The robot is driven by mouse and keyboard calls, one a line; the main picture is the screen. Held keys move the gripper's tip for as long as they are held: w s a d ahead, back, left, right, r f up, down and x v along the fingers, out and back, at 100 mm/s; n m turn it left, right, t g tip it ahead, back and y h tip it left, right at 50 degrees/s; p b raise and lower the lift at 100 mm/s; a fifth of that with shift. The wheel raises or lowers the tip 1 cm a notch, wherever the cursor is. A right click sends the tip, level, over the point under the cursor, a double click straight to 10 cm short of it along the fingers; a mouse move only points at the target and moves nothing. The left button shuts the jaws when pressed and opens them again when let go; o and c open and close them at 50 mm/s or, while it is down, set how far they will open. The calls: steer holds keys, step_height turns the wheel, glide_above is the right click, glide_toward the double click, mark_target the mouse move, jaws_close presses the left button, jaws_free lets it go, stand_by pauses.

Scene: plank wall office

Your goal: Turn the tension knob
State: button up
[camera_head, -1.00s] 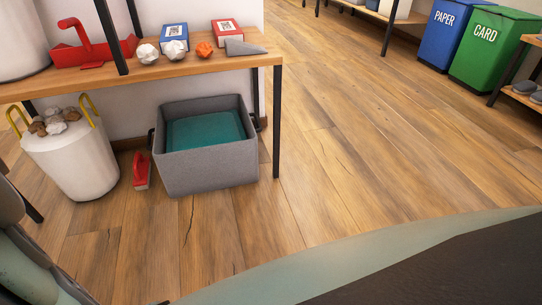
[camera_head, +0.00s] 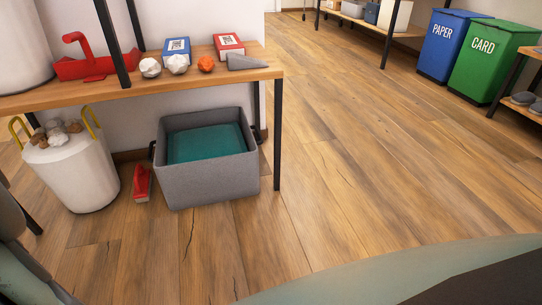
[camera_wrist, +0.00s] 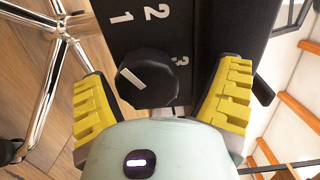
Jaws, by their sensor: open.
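The tension knob (camera_wrist: 147,78) is a black, many-sided dial with a white pointer line, in the wrist view. It sits on a dark panel (camera_wrist: 185,18) marked with the white numbers 1, 2 and 3. The pointer line slants across the knob's left part, with its upper end toward the left. My gripper (camera_wrist: 165,95) is open, with one yellow ridged finger pad on each side of the knob. A gap shows between each pad and the knob. The head view shows neither the knob nor my gripper's fingers.
In the wrist view, chrome legs (camera_wrist: 55,45) stand at the left on the wood floor. In the head view, a wooden bench (camera_head: 120,92) holds small items above a grey bin (camera_head: 210,185); a white bucket (camera_head: 75,180) stands left. Open floor (camera_head: 370,170) lies right.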

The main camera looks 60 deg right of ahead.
step_height(320, 180, up, 9)
steer(key=shift+d+f, duration=0.1)
steer(key=shift+f, duration=0.1)
steer(key=shift+a+r, duration=0.2)
steer(key=shift+r, duration=0.05)
stand_by(0.3)
steer(key=shift+d, duration=0.15)
